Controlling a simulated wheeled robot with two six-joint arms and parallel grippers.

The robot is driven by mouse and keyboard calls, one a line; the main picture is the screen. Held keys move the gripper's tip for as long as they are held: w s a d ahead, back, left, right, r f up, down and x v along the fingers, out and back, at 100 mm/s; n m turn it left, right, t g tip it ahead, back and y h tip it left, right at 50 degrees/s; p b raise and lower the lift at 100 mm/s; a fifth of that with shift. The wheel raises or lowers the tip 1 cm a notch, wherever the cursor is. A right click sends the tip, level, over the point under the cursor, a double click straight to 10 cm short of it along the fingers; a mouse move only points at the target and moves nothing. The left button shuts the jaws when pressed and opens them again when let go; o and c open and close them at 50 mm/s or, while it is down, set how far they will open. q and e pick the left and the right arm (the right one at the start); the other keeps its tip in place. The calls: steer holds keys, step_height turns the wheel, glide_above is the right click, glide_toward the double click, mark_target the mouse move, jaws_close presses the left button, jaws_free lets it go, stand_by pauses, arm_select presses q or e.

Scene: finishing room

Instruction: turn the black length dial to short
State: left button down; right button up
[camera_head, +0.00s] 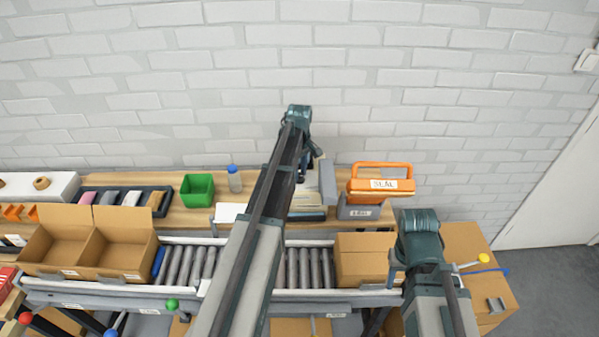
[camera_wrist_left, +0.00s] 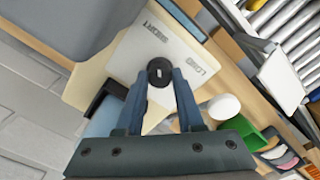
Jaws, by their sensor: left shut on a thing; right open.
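The black length dial (camera_wrist_left: 160,72) sits on a white panel (camera_wrist_left: 165,45) printed SHORT and LONG in the left wrist view. SHORT is above the dial and LONG is to its right. A small white mark shows on the dial, but which word it points to is unclear. My left gripper (camera_wrist_left: 160,84) is shut on the dial, a finger on each side. In the head view my left gripper (camera_head: 310,158) is at the grey machine (camera_head: 328,184), and my arm hides the dial. My right gripper (camera_head: 394,276) is open, partly hidden by its arm, beside a cardboard box.
An orange-handled case (camera_head: 381,187) stands right of the machine. A green bin (camera_head: 197,190) and a bottle (camera_head: 234,180) stand to its left. In front run the rollers (camera_head: 190,266), with an open carton (camera_head: 85,245) at left and a closed box (camera_head: 362,262) at right.

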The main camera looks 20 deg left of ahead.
mark_target(300, 174)
stand_by(0.5)
arm_select(q)
steer(key=c, duration=0.5)
jaws_free()
steer(key=shift+r, duration=0.1)
step_height(300, 174, up, 14)
steer(key=p, duration=1.4)
steer(key=shift+f, duration=0.2)
